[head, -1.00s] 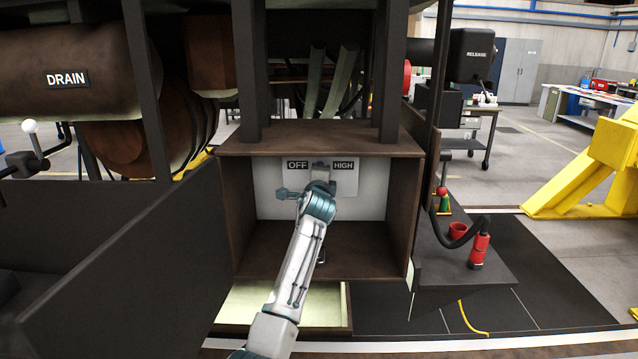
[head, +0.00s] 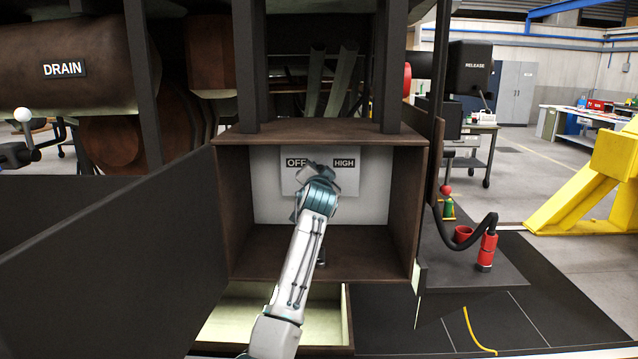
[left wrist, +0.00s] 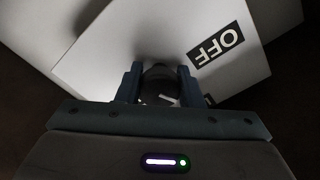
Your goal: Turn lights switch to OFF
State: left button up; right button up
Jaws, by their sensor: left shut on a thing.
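The light switch panel (head: 348,180) is a pale plate on the back wall of an open brown box, with OFF (head: 297,163) at its upper left and HIGH (head: 344,163) at its upper right. My left gripper (head: 318,168) is in front of the panel and hides its middle. In the left wrist view, its fingers (left wrist: 160,88) are on both sides of a dark round switch knob (left wrist: 160,76), shut on it. The OFF label (left wrist: 215,45) appears there, tilted. A small white mark shows on the knob, but I cannot tell which label it points at. My right gripper is not in view.
The brown box (head: 320,132) has walls on both sides of my left arm. Its dark open door (head: 115,235) stands to the left.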

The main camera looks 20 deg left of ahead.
pick_arm(q)
jog(key=n+b, duration=0.1)
jog(key=n, duration=0.1)
jog(key=n+b, duration=0.1)
jog(key=shift+d+f+n, duration=0.1)
jog(key=shift+f+n, duration=0.25)
jog(key=shift+n, duration=0.05)
jog(key=shift+n+b, duration=0.85)
jog(key=shift+n, duration=0.05)
jog(key=n+b, duration=0.2)
jog(key=n, duration=0.1)
jog(key=shift+d, duration=0.1)
jog(key=n+b, duration=0.1)
jog(key=n, duration=0.2)
jog(key=shift+w+r+n+b, duration=0.1)
jog(key=shift+n+b, duration=0.3)
jog(key=shift+n, duration=0.5)
jog(key=o, duration=1)
jog(key=shift+c, duration=0.2)
jog(key=shift+r, duration=0.15)
